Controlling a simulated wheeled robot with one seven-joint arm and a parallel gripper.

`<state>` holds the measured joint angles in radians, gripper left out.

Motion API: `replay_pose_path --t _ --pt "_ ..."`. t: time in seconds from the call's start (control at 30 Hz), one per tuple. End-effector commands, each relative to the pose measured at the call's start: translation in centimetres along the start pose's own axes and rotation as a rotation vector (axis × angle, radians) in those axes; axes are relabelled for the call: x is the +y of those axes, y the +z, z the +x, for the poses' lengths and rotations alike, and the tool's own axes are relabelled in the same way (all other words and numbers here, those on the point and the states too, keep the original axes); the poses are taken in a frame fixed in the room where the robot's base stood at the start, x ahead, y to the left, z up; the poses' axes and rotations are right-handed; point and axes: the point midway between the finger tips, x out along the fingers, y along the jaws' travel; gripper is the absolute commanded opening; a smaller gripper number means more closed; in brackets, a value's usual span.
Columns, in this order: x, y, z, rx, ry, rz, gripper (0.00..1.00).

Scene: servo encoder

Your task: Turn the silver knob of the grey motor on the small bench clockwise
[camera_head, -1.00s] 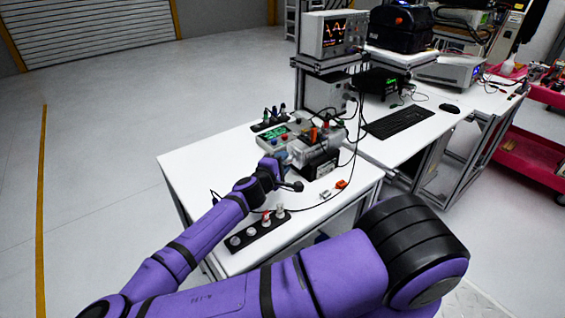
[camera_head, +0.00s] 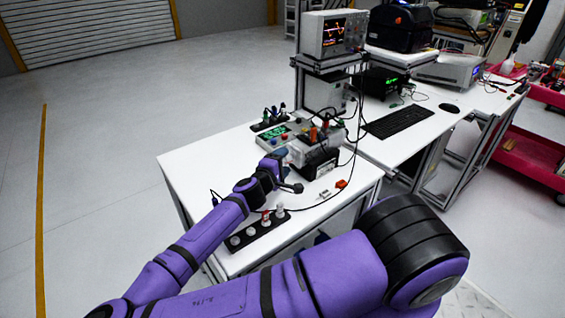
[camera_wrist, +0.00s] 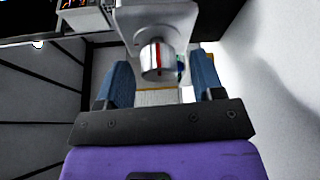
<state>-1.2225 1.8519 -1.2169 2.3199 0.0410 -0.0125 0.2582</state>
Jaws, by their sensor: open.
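The silver knob (camera_wrist: 156,62) with a red stripe shows in the wrist view on the front of the grey motor (camera_wrist: 150,20). My gripper (camera_wrist: 161,80) is open, with one blue finger left and one right of the knob's line; a gap shows on each side, and whether the fingertips reach alongside the knob is hard to tell. In the head view my gripper (camera_head: 281,154) is at the left end of the grey motor (camera_head: 301,150) on the small bench (camera_head: 197,170). The knob is hidden there by the gripper.
A black block (camera_head: 320,162) stands right of the motor. Cables cross the top.

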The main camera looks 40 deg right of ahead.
Motion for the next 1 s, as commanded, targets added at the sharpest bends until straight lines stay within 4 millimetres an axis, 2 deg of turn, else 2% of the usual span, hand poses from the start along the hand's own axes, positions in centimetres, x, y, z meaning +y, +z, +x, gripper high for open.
replay_pose_path --t 0.13,0.27,0.7,1.0 --pt "0.0 -0.1 -0.4 0.002 0.000 0.000 0.61" --pt "0.0 -0.1 -1.7 0.003 -0.001 0.001 0.61" --pt "0.0 -0.1 -8.9 0.004 -0.001 0.000 0.61" --pt "0.0 0.0 -10.8 0.000 0.000 0.000 0.61"
